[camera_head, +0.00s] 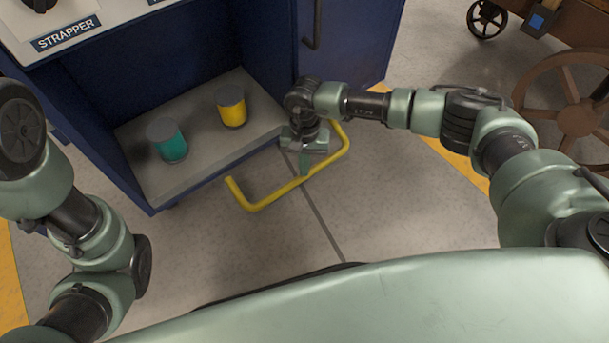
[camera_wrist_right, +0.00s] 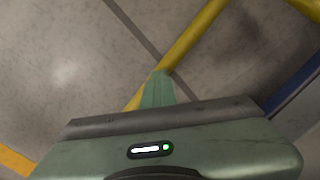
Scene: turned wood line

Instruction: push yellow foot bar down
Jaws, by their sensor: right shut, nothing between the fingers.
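The yellow foot bar (camera_head: 263,203) is a bent U-shaped tube low in front of the blue strapper cabinet, in the head view. It also crosses the right wrist view (camera_wrist_right: 196,42) diagonally. My right gripper (camera_head: 304,172) is shut and empty, pointing down at the bar's front length. In the right wrist view its fingertips (camera_wrist_right: 161,75) overlap the bar; I cannot tell whether they touch it. My left arm shows at the left edge of the head view, but I do not see its gripper's fingers.
The blue cabinet (camera_head: 347,45) has a grey shelf (camera_head: 195,190) holding a teal-filled cup (camera_head: 170,147) and a yellow-filled cup (camera_head: 232,112). A cart with a brown spoked wheel (camera_head: 565,95) stands at the right. The floor in front of the bar is clear.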

